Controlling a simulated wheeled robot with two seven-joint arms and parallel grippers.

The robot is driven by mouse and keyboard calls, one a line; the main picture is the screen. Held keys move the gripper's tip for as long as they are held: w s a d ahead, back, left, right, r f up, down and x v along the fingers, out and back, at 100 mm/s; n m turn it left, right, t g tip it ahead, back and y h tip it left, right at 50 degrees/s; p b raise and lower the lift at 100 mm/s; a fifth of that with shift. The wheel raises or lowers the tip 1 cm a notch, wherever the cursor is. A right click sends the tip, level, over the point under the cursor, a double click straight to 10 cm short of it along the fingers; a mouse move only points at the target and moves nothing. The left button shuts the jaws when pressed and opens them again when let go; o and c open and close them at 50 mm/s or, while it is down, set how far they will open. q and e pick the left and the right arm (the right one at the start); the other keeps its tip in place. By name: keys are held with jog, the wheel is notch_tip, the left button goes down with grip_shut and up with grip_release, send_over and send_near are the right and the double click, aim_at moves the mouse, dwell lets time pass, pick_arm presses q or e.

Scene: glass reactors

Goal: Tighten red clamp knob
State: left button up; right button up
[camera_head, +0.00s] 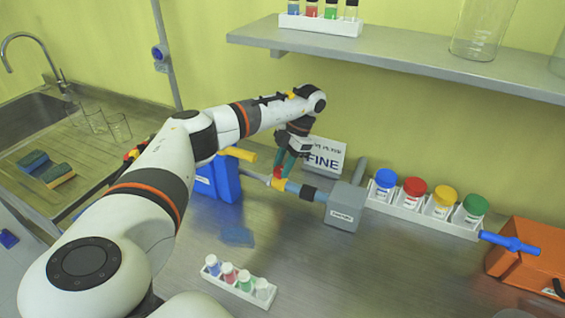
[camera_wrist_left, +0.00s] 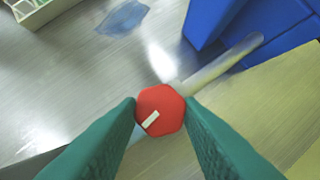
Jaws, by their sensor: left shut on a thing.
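The red clamp knob (camera_wrist_left: 160,108) is a red faceted knob with a white mark, in the middle of the left wrist view. My left gripper (camera_wrist_left: 161,112) has its green fingers on both sides of the knob and is shut on it. In the head view my left gripper (camera_head: 283,172) points down at the knob from above. The knob sits beside a yellow and black banded rod that runs to a grey block (camera_head: 345,205). The fingers hide most of the knob in the head view. My right gripper is not in view.
A blue block (camera_head: 222,182) stands left of the knob. A rack with several coloured-lid jars (camera_head: 412,209) and an orange box (camera_head: 525,255) are at the right. A small vial rack (camera_head: 240,284) stands in front. A blue patch (camera_head: 237,236) lies on the bench.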

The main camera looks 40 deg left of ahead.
pick_arm(q)
jog(key=shift+d+m+y, duration=0.1)
jog(key=shift+m+y, duration=0.2)
jog(key=shift+m, duration=0.6)
jog(key=shift+t, duration=0.3)
jog(key=o, duration=1)
jog(key=b+v, duration=0.1)
jog(key=v, duration=0.6)
jog(key=shift+w+d+r+b, duration=0.1)
jog(key=shift+r+b, duration=0.15)
jog(key=shift+b, duration=0.1)
